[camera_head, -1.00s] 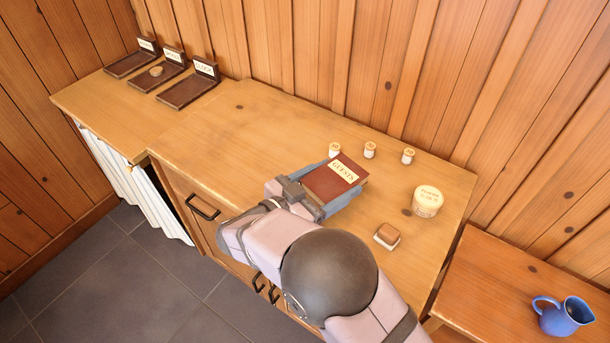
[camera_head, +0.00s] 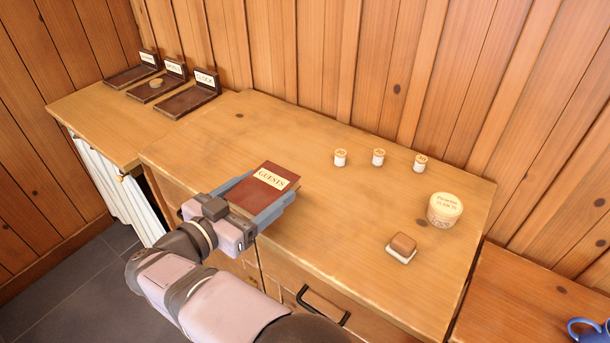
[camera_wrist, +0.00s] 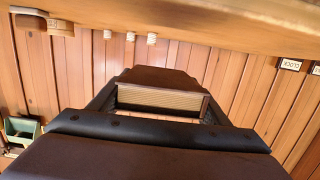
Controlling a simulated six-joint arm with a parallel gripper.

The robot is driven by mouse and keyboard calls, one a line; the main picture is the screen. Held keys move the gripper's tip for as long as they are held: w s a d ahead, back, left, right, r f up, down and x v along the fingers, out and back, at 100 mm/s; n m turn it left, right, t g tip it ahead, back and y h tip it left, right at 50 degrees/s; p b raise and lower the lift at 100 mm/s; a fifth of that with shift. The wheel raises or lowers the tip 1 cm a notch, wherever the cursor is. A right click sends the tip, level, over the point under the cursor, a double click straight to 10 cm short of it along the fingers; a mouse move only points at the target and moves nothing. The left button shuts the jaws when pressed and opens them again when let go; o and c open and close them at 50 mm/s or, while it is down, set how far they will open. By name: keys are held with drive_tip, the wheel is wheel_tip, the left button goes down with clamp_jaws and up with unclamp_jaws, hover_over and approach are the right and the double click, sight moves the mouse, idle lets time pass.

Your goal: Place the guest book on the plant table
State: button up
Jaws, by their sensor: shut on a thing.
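The guest book (camera_head: 262,190) is a dark red book with a cream label reading "GUESTS". My gripper (camera_head: 272,184) is shut on it, one finger along each side, and holds it label up over the left front part of the wooden counter (camera_head: 330,235). Whether it clears the counter or touches it is hard to tell in the head view. In the wrist view the page edge of the guest book (camera_wrist: 160,97) shows between the dark fingers. No plant shows, and I cannot tell which surface is the plant table.
Several small things stand on the counter: white-sided spools (camera_head: 378,157), a round tin (camera_head: 445,209) and a brown-topped block (camera_head: 401,248). Labelled dark stands (camera_head: 188,98) are at the back left. A blue jug (camera_head: 590,329) is on a lower wooden surface (camera_head: 520,295) at right.

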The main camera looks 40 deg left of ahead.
sight(303, 187)
drive_tip(key=w+f, duration=0.1)
drive_tip(key=w, duration=0.2)
drive_tip(key=w+f, duration=0.2)
drive_tip(key=w, duration=0.1)
drive_tip(key=w+f, duration=0.2)
drive_tip(key=w, duration=0.1)
drive_tip(key=shift+w, duration=0.4)
drive_tip(key=w+f, duration=0.2)
drive_tip(key=w, duration=0.1)
drive_tip(key=shift+w+f, duration=0.25)
drive_tip(key=shift+f, duration=0.05)
drive_tip(key=shift+f, duration=0.1)
drive_tip(key=o, duration=1.2)
drive_tip(key=shift+o, duration=0.2)
drive_tip(key=shift+s, duration=0.25)
drive_tip(key=shift+o, duration=0.4)
drive_tip(key=s, duration=0.3)
drive_tip(key=s+r, duration=0.1)
drive_tip(key=s, duration=0.3)
drive_tip(key=s+r, duration=0.1)
drive_tip(key=s, duration=0.3)
drive_tip(key=shift+s+b, duration=0.25)
drive_tip(key=shift+b, duration=0.05)
